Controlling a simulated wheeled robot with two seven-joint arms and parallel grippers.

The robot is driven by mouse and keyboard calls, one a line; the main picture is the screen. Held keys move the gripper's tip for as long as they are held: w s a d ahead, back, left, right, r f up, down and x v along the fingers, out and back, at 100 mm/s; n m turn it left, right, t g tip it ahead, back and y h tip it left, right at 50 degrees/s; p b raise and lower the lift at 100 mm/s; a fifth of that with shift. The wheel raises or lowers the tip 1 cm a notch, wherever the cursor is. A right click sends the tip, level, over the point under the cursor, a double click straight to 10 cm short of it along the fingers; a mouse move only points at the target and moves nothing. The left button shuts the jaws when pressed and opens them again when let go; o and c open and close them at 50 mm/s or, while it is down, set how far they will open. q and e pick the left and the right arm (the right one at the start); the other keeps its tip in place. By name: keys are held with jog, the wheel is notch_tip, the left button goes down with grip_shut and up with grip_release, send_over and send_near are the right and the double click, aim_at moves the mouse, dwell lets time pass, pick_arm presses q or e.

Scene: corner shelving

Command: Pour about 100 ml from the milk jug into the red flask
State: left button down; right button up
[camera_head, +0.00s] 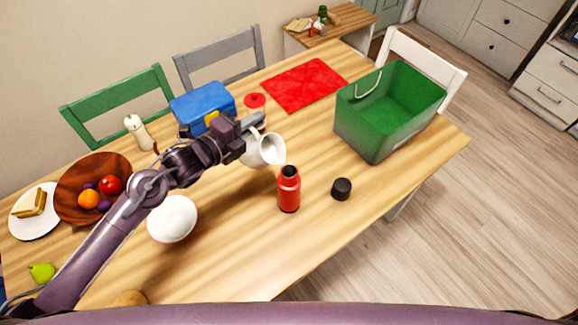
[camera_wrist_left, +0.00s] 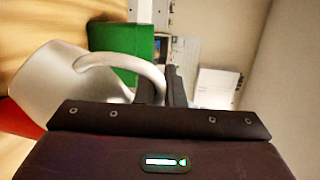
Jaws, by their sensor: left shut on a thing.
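The white milk jug (camera_head: 265,150) is held in the air above the table, tilted with its mouth toward the right. My left gripper (camera_head: 254,130) is shut on the jug's handle. The wrist view shows the jug (camera_wrist_left: 50,85) with its handle running to my left gripper's fingers (camera_wrist_left: 165,85). The red flask (camera_head: 289,190) stands upright on the table with its dark mouth open, just below and right of the jug. No stream of milk shows, and the milk level cannot be told. My right gripper is not in view.
A black cap (camera_head: 341,188) lies right of the flask. A green crate (camera_head: 375,130) stands at the right; a white bowl (camera_head: 172,222) is left of the flask. A blue box (camera_head: 203,104), red mat (camera_head: 325,82) and fruit bowl (camera_head: 70,205) are also on the table.

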pick_arm(q)
jog(key=shift+s+d+r+m, duration=0.15)
jog(key=shift+d+r+m, duration=0.05)
jog(key=shift+r+m, duration=0.25)
jog(key=shift+s+d+r+p, duration=0.1)
jog(key=shift+d+r+p, duration=0.1)
jog(key=shift+r+p, duration=0.1)
jog(key=shift+d+r+m+y, duration=0.1)
jog(key=shift+m+y, duration=0.2)
jog(key=shift+m, duration=0.15)
jog(key=shift+s+d+r+m+p, duration=0.35)
jog(key=shift+d+r+m, duration=0.15)
jog(key=shift+m, duration=0.1)
dwell(1.5)
jog(key=shift+d, duration=0.1)
dwell(0.4)
jog(key=shift+s+d+r+m+y, duration=0.4)
jog(key=shift+d+r+m, duration=0.1)
jog(key=shift+m, duration=0.2)
dwell(2.2)
jog(key=shift+s+d, duration=0.1)
jog(key=shift+d, duration=0.1)
dwell(0.8)
